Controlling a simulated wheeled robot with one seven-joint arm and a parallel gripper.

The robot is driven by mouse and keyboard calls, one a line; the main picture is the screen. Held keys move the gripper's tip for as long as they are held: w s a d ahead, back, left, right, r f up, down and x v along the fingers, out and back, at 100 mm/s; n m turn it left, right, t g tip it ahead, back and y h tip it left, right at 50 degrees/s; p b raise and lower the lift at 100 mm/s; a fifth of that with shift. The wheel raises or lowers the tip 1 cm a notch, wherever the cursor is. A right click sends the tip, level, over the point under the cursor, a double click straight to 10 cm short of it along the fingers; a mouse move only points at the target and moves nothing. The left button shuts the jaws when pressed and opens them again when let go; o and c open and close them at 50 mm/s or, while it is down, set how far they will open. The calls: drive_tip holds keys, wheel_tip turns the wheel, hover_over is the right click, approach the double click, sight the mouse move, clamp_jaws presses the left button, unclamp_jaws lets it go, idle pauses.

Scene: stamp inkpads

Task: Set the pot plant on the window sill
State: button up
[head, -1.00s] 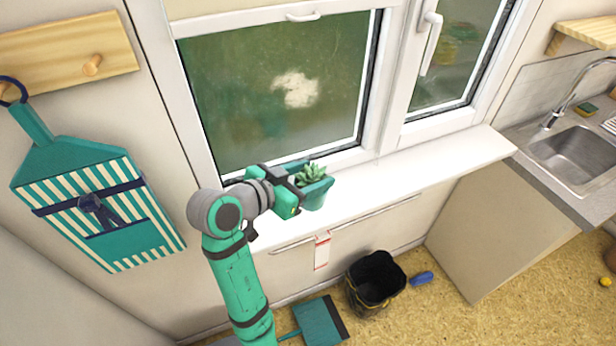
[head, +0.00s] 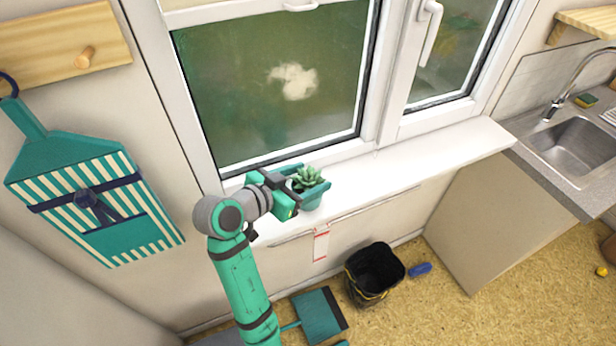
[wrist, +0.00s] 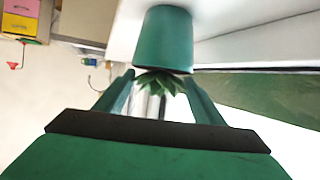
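The pot plant, a green succulent in a teal pot (head: 312,201), stands upright on the white window sill (head: 430,160), close to the sill's left part. In the wrist view the pot (wrist: 163,38) is just past my fingertips, with its leaves pointing towards the gripper and its base against the white sill. My gripper (head: 307,180) is at the plant from the left; its two fingers are spread, one on each side of the leaves. In the wrist view my gripper (wrist: 159,80) looks open, with the fingertips near the pot's rim. Contact there is hard to tell.
The window (head: 280,90) rises behind the sill. The sill is clear right of the pot. Below are a black bucket (head: 375,272), a blue object (head: 421,268) and a teal dustpan (head: 320,314). A sink (head: 575,150) is at the right. A striped teal bag hangs at left (head: 95,200).

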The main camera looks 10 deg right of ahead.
drive_tip(key=shift+o, duration=0.3)
drive_tip(key=shift+r, duration=0.1)
drive_tip(key=shift+a+r, duration=0.1)
drive_tip(key=v, duration=1.1)
drive_tip(key=shift+a, duration=0.35)
drive_tip(key=shift+s+r, duration=0.1)
drive_tip(key=shift+s, duration=0.1)
drive_tip(key=shift+w, duration=0.1)
